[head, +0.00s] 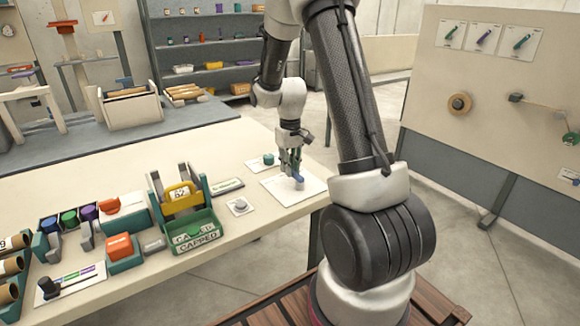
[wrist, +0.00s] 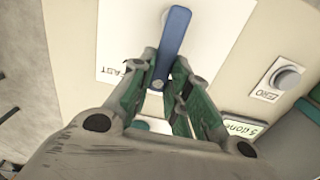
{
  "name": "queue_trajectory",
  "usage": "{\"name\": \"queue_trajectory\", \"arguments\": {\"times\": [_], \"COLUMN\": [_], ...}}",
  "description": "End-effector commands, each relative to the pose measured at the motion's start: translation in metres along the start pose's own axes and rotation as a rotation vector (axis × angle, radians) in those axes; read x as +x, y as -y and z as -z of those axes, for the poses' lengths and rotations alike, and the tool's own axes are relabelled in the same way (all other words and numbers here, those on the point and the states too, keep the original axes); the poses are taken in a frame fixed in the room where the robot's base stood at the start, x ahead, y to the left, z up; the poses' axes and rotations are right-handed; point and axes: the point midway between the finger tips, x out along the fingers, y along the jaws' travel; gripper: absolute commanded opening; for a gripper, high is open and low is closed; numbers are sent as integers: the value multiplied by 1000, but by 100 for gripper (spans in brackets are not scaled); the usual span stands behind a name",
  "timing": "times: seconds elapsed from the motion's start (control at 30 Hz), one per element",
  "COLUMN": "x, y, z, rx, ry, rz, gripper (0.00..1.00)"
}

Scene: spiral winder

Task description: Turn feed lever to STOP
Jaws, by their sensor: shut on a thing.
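The feed lever is a blue bar (wrist: 174,42) on a white plate (wrist: 125,45). In the wrist view it runs up from between my fingertips. The word "FAST" is printed on the plate to its left; I cannot see a STOP mark. My gripper (wrist: 165,77) is shut on the lower end of the blue lever. In the head view my gripper (head: 294,170) is low over the white plate (head: 312,190) at the table's right end. The blue lever (head: 299,181) shows beside the fingers, partly hidden by them.
A grey round button (head: 239,205) on a white plate is left of the lever plate. A teal knob (head: 268,159) stands close behind my gripper. A green tray marked CAPPED (head: 195,233) and several coloured parts fill the table's left. An upright panel (head: 490,110) stands at right.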

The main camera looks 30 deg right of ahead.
Motion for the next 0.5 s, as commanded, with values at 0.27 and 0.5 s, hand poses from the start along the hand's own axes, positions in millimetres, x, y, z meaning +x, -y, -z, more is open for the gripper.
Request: {"name": "queue_trajectory", "arguments": {"times": [0.27, 0.5], "x": [0, -1], "y": [0, 0], "z": [1, 0], "rx": [-1, -1], "ry": [-2, -1], "rz": [-1, 0], "gripper": [39, 39]}}
